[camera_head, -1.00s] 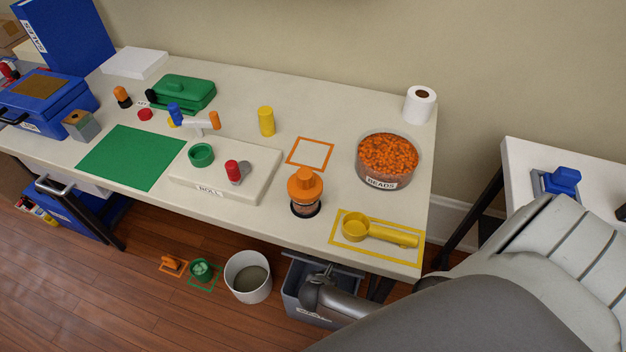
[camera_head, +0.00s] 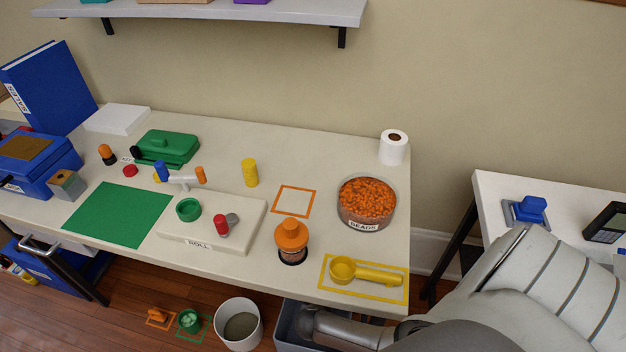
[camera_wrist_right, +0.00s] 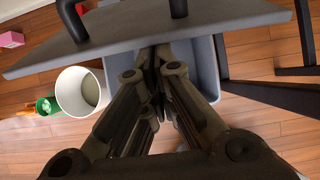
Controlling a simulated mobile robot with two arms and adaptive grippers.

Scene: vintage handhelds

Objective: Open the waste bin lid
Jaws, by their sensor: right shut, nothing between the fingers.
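The grey-blue waste bin (camera_head: 287,333) stands on the floor below the table's front edge, cut by the lower edge of the head view. Its open-looking inside partly shows. In the right wrist view part of the bin (camera_wrist_right: 207,70) shows behind my gripper. My right gripper (camera_wrist_right: 154,55) is shut and empty, its fingers in front of the bin. In the head view the table edge and my arm hide its tips. A broad grey slab (camera_wrist_right: 110,45) with dark bars crosses above the bin; I cannot tell whether it is the lid. My left gripper is out of view.
A white bucket (camera_head: 254,339) stands on the floor left of the bin. The table (camera_head: 320,150) overhangs the bin and carries a bead bowl (camera_head: 367,202) and a yellow scoop (camera_head: 362,271). A dark bar (camera_wrist_right: 260,97) runs right of the bin.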

